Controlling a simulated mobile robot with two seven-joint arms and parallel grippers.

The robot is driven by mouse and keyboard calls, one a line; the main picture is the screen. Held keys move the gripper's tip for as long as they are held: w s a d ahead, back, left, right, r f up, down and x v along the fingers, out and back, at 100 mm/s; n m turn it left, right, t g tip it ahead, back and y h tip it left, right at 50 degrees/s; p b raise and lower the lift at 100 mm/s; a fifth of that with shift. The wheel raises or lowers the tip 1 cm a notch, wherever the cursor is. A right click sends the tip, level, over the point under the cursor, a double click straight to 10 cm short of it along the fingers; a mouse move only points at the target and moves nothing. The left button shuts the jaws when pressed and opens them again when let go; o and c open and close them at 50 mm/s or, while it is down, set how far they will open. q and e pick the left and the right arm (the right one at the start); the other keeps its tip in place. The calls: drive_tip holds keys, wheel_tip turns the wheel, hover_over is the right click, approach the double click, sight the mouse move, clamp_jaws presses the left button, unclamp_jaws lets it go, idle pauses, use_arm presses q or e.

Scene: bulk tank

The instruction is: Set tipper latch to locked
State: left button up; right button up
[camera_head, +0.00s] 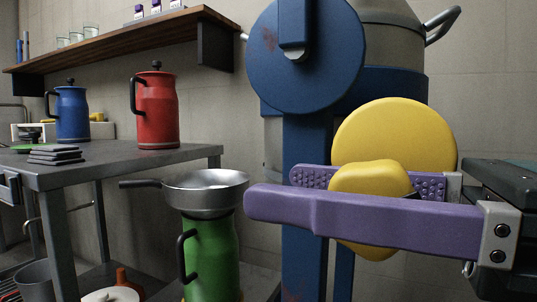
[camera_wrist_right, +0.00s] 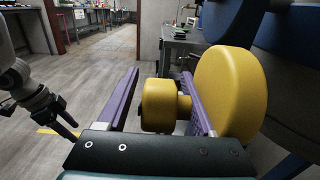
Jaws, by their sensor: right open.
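A yellow knob (camera_head: 370,178) stands out from a large round yellow disc (camera_head: 395,130) on the blue tipper frame (camera_head: 305,180); I take this to be the latch. My right gripper (camera_head: 315,195) reaches in from the right with its purple fingers apart. One finger passes in front of the knob and the studded one lies between knob and disc. In the right wrist view the knob (camera_wrist_right: 160,105) sits between the fingers, with a gap to the left finger; contact with the other is unclear. My left gripper (camera_wrist_right: 67,127) shows small at the left there, its opening unclear.
A metal table (camera_head: 60,172) at left holds a blue jug (camera_head: 70,115) and a red jug (camera_head: 157,110). A steel pan (camera_head: 205,192) sits on a green jug (camera_head: 210,255) beside the tipper. A shelf (camera_head: 130,38) hangs above. Open floor (camera_wrist_right: 90,75) shows in the wrist view.

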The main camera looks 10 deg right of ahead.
drive_tip(key=shift+c, duration=0.3)
clamp_jaws()
idle(0.4)
